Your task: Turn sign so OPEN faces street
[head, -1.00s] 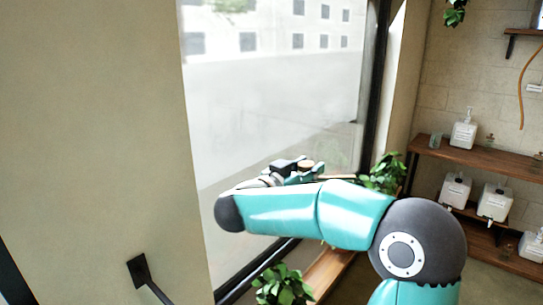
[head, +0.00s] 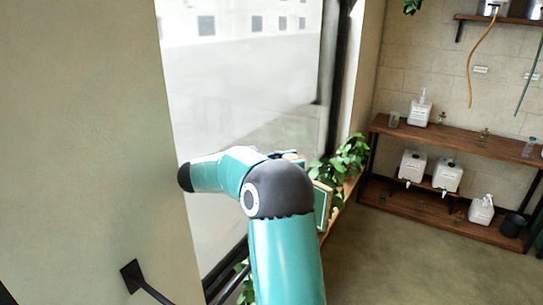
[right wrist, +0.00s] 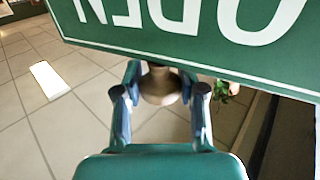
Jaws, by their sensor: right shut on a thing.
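The green sign (right wrist: 215,58) fills the top of the right wrist view. It has a pale border line and white letters reading OPEN upside down, cut off by the top edge. In the head view a green panel (head: 322,207), seemingly the sign, shows just right of my right arm, by the window. My right gripper (right wrist: 160,78) is shut on a rounded tan wooden knob (right wrist: 160,88) at the sign's lower edge. In the head view the gripper (head: 290,156) is mostly hidden behind my arm. My left gripper is in no view.
The window (head: 250,90) is behind my right arm, with leafy plants (head: 343,157) on its sill. A beige wall (head: 80,130) with a black bracket (head: 132,277) is at left. A wooden shelf (head: 450,143) with white bottles stands at right. Open floor (head: 420,240) lies before it.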

